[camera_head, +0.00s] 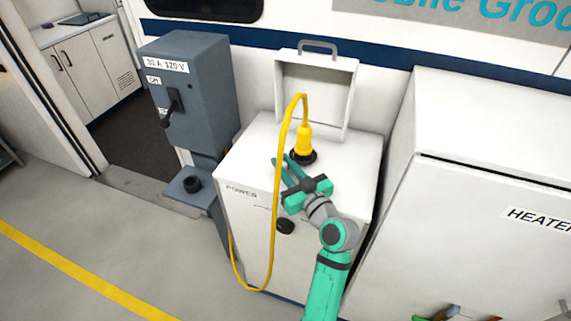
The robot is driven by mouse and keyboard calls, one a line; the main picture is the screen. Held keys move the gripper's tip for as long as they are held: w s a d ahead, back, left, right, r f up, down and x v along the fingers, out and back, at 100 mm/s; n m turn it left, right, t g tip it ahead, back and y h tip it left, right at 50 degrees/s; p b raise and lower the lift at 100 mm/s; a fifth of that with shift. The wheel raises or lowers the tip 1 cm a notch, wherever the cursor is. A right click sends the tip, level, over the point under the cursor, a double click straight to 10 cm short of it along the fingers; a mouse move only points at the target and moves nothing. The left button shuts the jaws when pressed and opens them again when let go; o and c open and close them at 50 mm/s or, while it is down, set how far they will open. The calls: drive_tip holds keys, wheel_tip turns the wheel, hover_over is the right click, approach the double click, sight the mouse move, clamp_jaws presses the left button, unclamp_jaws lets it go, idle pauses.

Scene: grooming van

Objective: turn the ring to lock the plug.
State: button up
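The yellow plug (304,138) stands upright on top of the white cabinet marked POWER (245,165). Its yellow cord loops up from the plug and hangs down the cabinet's front. A black ring (303,157) surrounds the plug's base. My teal gripper (280,160) is just in front and to the left of the ring, with its fingers apart and nothing seen between them. I cannot tell whether a finger touches the ring.
A white lid (318,90) with a grey handle stands raised behind the plug. A grey switch box (188,95) marked 30 A 120 V stands at left. A large white HEATER cabinet (480,190) is at right. The floor at front left is clear.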

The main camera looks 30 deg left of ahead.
drive_tip(key=o, duration=0.3)
drive_tip(key=shift+o, duration=0.2)
drive_tip(key=v, duration=1)
drive_tip(key=shift+s+d+f, duration=0.1)
drive_tip(key=shift+s+d, duration=0.1)
drive_tip(key=shift+d, duration=0.15)
